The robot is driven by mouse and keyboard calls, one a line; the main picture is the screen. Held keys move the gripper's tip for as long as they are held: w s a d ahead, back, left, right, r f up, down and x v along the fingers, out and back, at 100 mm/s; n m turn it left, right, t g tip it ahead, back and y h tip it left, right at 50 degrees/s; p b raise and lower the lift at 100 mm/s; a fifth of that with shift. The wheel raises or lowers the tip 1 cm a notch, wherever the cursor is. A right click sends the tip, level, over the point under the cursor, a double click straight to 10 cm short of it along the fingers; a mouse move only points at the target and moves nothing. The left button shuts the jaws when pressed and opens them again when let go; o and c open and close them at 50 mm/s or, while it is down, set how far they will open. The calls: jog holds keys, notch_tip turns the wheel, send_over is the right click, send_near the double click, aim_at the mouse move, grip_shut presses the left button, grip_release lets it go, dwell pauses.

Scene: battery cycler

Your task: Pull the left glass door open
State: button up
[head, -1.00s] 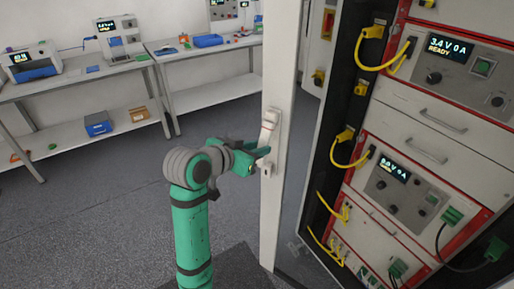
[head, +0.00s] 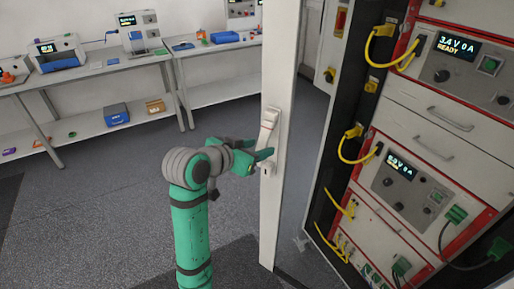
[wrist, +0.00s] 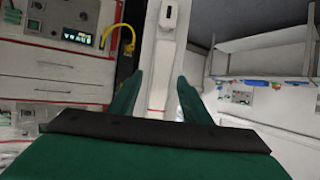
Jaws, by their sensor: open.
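The left glass door shows nearly edge-on in the head view as a tall white frame (head: 280,65). It stands out from the cabinet, with a gap between them. A pale upright handle (head: 269,122) is on the frame. My gripper (head: 264,160) is open, with its green fingers at the lower part of the handle. In the wrist view, the fingers of my gripper (wrist: 160,78) lie either side of the white frame (wrist: 160,62), and the handle piece (wrist: 169,14) shows beyond the tips. I cannot tell whether the fingers touch it. The glass is hard to make out.
The cabinet (head: 441,120) at right holds red-edged instrument units with yellow cables (head: 352,150) looping out toward the door side. Workbenches (head: 85,77) with instruments stand along the back wall. The grey floor (head: 100,200) left of my arm is clear.

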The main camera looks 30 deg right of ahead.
jog(key=v, duration=1)
jog(key=shift+s+a, duration=0.2)
jog(key=shift+a, duration=0.15)
jog(key=shift+r, duration=0.1)
